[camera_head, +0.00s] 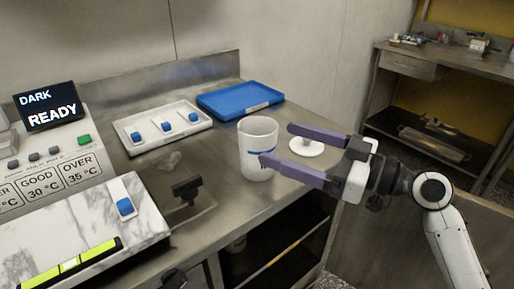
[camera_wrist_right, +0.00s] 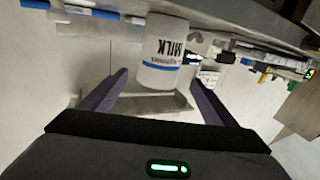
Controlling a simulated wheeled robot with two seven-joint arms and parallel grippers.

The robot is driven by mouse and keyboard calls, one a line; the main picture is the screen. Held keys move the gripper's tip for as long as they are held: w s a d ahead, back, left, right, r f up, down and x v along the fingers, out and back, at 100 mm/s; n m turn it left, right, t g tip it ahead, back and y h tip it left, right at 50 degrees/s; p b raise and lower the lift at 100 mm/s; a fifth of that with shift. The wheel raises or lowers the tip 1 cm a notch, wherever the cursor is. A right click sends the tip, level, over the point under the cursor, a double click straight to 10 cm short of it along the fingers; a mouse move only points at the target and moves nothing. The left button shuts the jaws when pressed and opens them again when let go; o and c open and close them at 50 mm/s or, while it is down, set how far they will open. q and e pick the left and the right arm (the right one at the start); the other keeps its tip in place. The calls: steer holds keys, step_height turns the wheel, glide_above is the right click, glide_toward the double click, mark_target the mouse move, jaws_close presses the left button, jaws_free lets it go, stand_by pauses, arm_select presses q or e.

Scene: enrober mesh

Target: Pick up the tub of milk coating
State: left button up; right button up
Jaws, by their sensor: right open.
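The tub of milk coating (camera_head: 257,135) is a white cylinder with a blue band, upright on the steel counter near its front edge. In the right wrist view the tub (camera_wrist_right: 162,52) appears upside down with "MILK" printed on it. My right gripper (camera_head: 276,144) comes in from the right, open, with its purple fingers pointing at the tub. The near finger overlaps the tub's lower right side in the head view. In the wrist view the tub lies ahead between the two fingertips; I cannot tell whether either touches it. My left gripper is not in view.
A white round lid-like piece with a knob (camera_head: 306,147) lies right of the tub, behind the gripper. A blue tray (camera_head: 240,98) and a white tray (camera_head: 128,136) with blue pieces stand behind. A marble slab (camera_head: 60,215) and a "DARK READY" display (camera_head: 47,107) are at left.

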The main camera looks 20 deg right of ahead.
mark_target(276, 138)
steer(key=shift+w+a+r, duration=0.15)
steer(key=shift+w+a, duration=0.1)
steer(key=shift+w, duration=0.1)
steer(key=p+x, duration=0.1)
steer(key=x, duration=0.2)
steer(key=shift+w+a+r, duration=0.15)
steer(key=shift+w+r, duration=0.05)
steer(key=shift+w, duration=0.1)
steer(key=shift+w+a+f, duration=0.1)
steer(key=shift+w+a, duration=0.1)
steer(key=shift+w, duration=0.1)
steer(key=c, duration=1.4)
steer(key=shift+c, duration=0.2)
